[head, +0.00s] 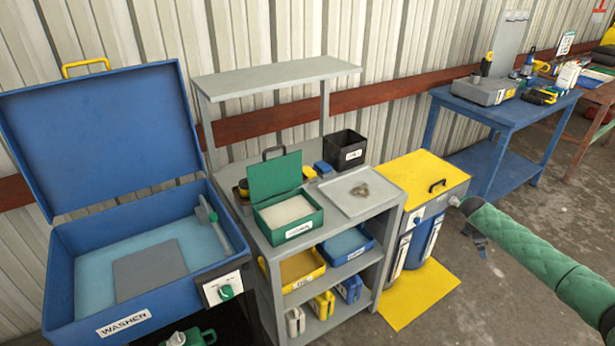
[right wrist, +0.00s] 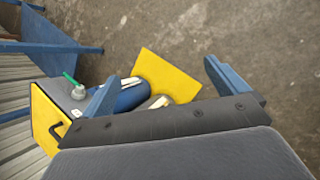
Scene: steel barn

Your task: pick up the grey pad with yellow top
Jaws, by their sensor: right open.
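A small item with a yellow top (head: 309,173) sits on the grey bench top, between the open green box and a black bin. Its sides are too small to make out clearly; it looks like the grey pad. Another small yellow and dark item (head: 243,188) lies left of the green box; I cannot tell what it is. My right gripper shows in the right wrist view (right wrist: 160,86), its two blue fingers wide apart and nothing between them. In the head view my right arm reaches in from the right, far from the pad. My left gripper is not in view.
The green box (head: 290,228), black bin (head: 345,150), a blue item (head: 323,168) and a grey tray (head: 352,205) crowd the bench. An overhead shelf (head: 275,77) stands above. A blue washer (head: 150,308) is left, a yellow-topped unit (head: 415,176) right. Floor on the right is clear.

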